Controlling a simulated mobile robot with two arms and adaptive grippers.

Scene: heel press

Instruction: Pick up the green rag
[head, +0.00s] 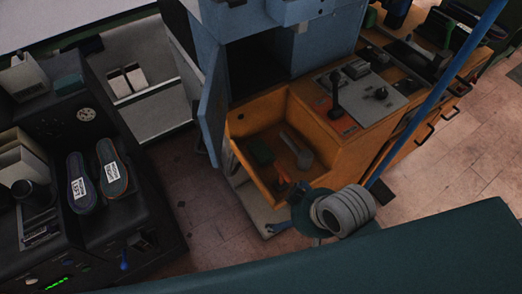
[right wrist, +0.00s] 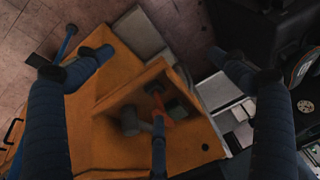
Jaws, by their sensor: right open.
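The green rag (head: 262,151) is a small dark green bundle lying in the open orange drawer (head: 241,160), near its left wall. It shows dimly in the right wrist view (right wrist: 181,109). My right gripper (head: 287,208) is at the drawer's near side, to the right of and nearer than the rag, not touching it. In the right wrist view my right gripper (right wrist: 165,62) has its dark blue fingers spread wide, with nothing between them; the drawer is beyond them. My left gripper is not in view.
A grey tool (head: 297,150) lies beside the rag, and a small orange item (head: 283,177) is near the drawer's front. A blue cabinet door (head: 213,110) stands open at the left. A black machine (head: 60,125) holds two shoe soles. A blue pole (head: 440,90) rises at the right.

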